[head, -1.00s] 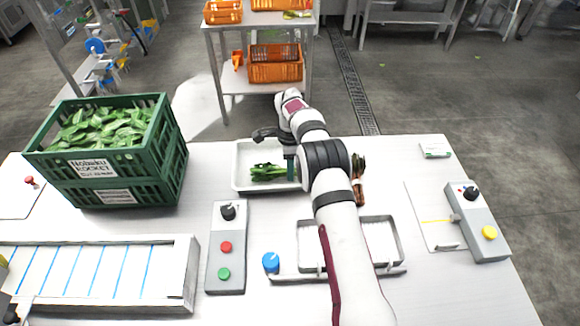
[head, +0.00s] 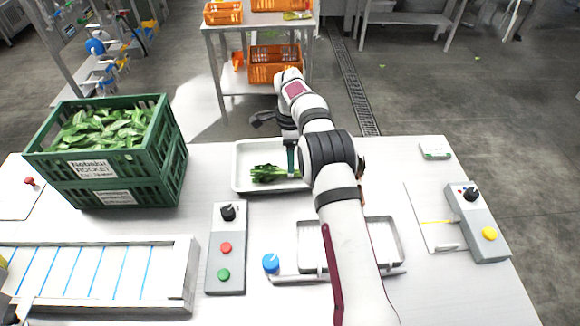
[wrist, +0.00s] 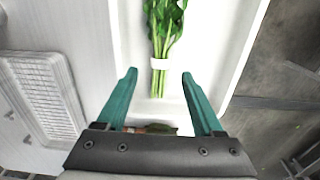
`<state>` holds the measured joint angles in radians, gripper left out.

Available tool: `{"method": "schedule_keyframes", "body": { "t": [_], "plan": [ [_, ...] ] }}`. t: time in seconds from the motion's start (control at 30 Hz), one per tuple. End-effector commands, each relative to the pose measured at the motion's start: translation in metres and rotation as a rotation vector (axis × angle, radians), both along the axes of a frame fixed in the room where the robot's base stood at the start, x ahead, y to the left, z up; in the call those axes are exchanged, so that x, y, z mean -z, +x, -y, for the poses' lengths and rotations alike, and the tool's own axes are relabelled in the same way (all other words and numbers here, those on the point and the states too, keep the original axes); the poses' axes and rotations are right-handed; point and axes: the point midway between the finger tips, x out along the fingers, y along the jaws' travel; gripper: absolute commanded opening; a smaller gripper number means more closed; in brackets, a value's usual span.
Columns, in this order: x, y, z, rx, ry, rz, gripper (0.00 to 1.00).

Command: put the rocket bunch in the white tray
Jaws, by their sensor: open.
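The rocket bunch (head: 268,173), green leaves with stems tied by a white band, lies in the white tray (head: 237,166) in the head view. The wrist view also shows the bunch (wrist: 163,30), its stem ends toward my gripper (wrist: 159,75). My gripper is open, its two teal fingers apart with nothing held between them. In the head view my gripper (head: 291,161) is over the tray beside the stem end, and my arm hides the tray's right part.
A green crate (head: 115,168) of loose leaves stands at the left. A reddish-green item (wrist: 150,129) is mostly hidden behind my gripper in the wrist view. A metal pan (head: 393,240), a button box (head: 226,262) and a control box (head: 478,222) are nearer the front.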

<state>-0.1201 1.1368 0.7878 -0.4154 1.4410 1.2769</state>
Motion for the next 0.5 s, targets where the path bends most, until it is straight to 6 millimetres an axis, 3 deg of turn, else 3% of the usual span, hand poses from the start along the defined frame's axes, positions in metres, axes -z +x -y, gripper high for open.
{"method": "schedule_keyframes", "body": {
  "t": [0.1,0.2,0.5],
  "plan": [
    [-0.033,0.001,0.0,0.0,0.001,0.003,0.69],
    [-0.053,0.001,0.0,0.0,0.0,0.003,0.69],
    [-0.075,-0.003,0.001,-0.014,0.002,0.001,0.69]
  ]
}}
